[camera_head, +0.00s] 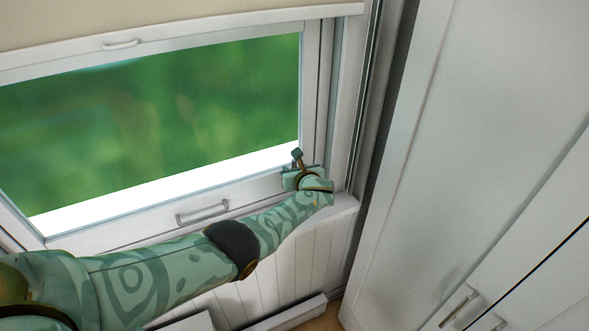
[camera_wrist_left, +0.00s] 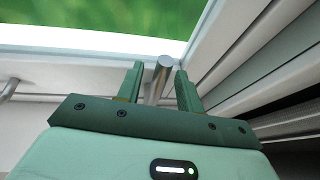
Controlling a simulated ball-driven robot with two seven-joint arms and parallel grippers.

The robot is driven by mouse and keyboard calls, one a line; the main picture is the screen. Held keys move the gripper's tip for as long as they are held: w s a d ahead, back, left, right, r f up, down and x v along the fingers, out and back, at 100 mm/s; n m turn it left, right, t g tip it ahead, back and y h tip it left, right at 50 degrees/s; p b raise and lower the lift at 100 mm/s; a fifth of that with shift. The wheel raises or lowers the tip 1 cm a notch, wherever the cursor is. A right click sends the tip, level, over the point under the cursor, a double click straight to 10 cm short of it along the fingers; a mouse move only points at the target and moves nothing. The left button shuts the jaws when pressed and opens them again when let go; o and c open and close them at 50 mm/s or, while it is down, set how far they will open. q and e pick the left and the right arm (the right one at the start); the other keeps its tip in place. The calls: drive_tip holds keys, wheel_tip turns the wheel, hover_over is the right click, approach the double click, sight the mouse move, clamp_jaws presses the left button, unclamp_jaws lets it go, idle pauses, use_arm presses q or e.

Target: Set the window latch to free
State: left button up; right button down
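The window latch (camera_wrist_left: 163,68) is a grey metal lever at the lower right corner of the window frame, standing up and slightly tilted in the left wrist view. My left gripper (camera_wrist_left: 160,72) has its two green fingers on either side of the lever. Gaps show between the lever and the fingers, so the gripper looks open around it, not shut on it. In the head view my left gripper (camera_head: 297,156) is at the lower right corner of the window (camera_head: 160,110), and it mostly hides the latch. My right gripper is not in view.
A bar handle (camera_head: 202,213) sits on the lower window rail, left of my gripper. Another handle (camera_head: 121,44) is on the top rail. A tall white cabinet (camera_head: 470,130) stands close on the right. The window's side frame (camera_wrist_left: 245,45) rises just right of my fingers.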

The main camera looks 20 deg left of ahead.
use_arm(q)
drive_tip(key=shift+r, duration=0.1)
drive_tip(key=shift+r, duration=0.1)
drive_tip(key=p+v, duration=1.2)
drive_tip(key=v, duration=0.4)
drive_tip(key=shift+d, duration=0.2)
